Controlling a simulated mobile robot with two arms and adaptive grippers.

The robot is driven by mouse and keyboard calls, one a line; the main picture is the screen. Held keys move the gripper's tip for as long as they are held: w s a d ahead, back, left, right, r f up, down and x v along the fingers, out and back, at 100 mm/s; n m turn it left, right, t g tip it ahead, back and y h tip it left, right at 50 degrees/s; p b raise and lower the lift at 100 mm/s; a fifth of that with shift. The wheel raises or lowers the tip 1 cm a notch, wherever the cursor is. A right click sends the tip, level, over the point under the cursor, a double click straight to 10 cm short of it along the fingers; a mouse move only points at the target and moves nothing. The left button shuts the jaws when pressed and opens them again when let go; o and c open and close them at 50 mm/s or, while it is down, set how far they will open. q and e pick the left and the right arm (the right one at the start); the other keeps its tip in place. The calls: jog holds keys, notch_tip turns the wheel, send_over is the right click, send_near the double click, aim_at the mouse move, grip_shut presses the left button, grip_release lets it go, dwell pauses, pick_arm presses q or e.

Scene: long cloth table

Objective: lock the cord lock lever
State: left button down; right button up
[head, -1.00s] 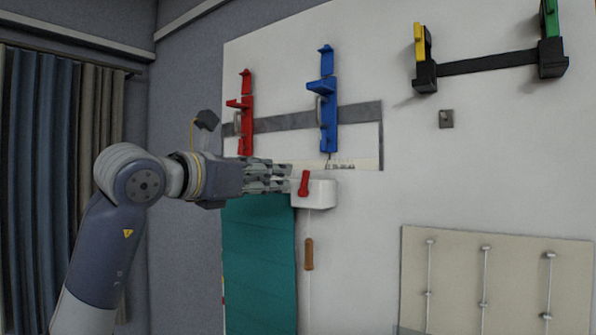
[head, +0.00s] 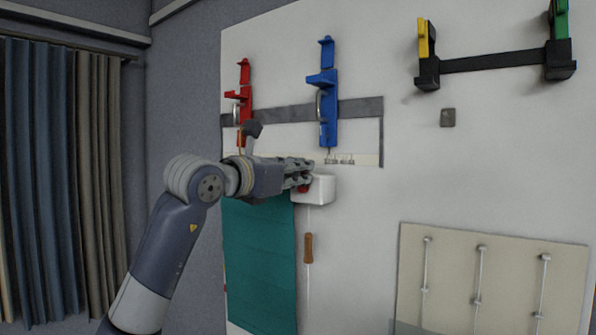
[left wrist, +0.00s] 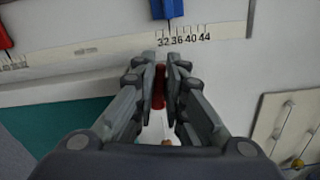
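The cord lock is a white box (head: 322,188) on the white wall panel, with a red lever (head: 303,189) on its front left. My left gripper (head: 306,173) reaches in from the left over the lever. Its fingers hide the lever's upper part in the head view. In the left wrist view, the red lever (left wrist: 158,88) stands between the two close fingers, which seem to touch its sides. A thin cord with a wooden handle (head: 308,248) hangs below the box. My right gripper is not in view.
A teal blind (head: 260,265) hangs left of the cord. Red (head: 244,90) and blue (head: 328,95) clamps sit above on a grey strip (head: 360,109). A printed scale (head: 345,160) runs just above the box. A board with rods (head: 450,290) is lower right.

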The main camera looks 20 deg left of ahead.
pick_arm(q)
jog(key=shift+w+a+r+n+b, duration=0.15)
jog(key=shift+a+n+b, duration=0.25)
jog(key=shift+n+b, duration=0.6)
jog(key=c, duration=1.7)
grip_release()
